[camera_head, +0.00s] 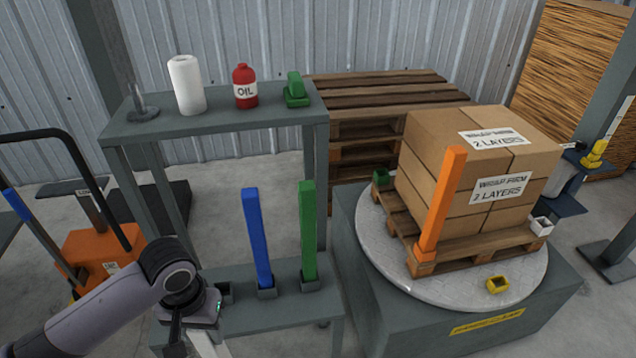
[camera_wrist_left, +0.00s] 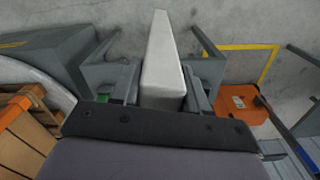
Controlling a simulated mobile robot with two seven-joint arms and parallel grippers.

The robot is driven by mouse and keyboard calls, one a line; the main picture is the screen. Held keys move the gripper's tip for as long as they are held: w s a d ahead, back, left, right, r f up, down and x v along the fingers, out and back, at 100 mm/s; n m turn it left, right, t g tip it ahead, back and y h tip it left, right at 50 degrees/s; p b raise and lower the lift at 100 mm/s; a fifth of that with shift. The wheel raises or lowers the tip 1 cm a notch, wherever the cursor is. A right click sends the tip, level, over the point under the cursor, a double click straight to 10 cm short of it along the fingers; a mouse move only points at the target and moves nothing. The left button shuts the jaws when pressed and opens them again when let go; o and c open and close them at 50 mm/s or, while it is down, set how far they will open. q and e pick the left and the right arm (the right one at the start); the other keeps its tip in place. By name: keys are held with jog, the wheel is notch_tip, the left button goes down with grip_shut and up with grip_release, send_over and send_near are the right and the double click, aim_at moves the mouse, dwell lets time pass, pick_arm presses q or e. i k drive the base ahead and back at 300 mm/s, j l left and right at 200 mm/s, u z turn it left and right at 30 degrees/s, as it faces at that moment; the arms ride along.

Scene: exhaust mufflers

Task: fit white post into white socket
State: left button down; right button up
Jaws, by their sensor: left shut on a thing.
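My left gripper (camera_head: 190,318) is shut on the white post, at the lower left beside the rack. In the left wrist view the white post (camera_wrist_left: 162,68) stands between the two fingers of the gripper (camera_wrist_left: 160,95). In the head view only a short piece of the white post (camera_head: 207,346) shows below the gripper; the rest is cut off by the frame edge. The white socket (camera_head: 541,226) sits at the right corner of the pallet on the turntable, far from the gripper, and looks empty. My right gripper is not in view.
An orange post (camera_head: 441,205) stands at the pallet's front corner beside stacked cartons (camera_head: 440,150). Blue (camera_head: 258,238) and green (camera_head: 308,232) posts stand on the low shelf (camera_head: 290,325), right of the gripper.

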aim_at(510, 162)
jog(key=l, duration=0.5)
jog(key=i+l+z, duration=0.1)
jog(key=l, duration=0.4)
jog(key=i+l, duration=0.1)
jog(key=l, duration=0.4)
jog(key=i+l+z, duration=0.1)
jog(key=l, duration=0.4)
jog(key=i+l, duration=0.1)
jog(key=l, duration=0.4)
jog(key=i+l, duration=0.1)
jog(key=l, duration=0.25)
jog(key=i+l+z, duration=0.1)
jog(key=l, duration=0.2)
jog(key=i+l, duration=0.2)
jog(key=l, duration=0.15)
jog(key=i+l+z, duration=0.1)
jog(key=l, duration=0.2)
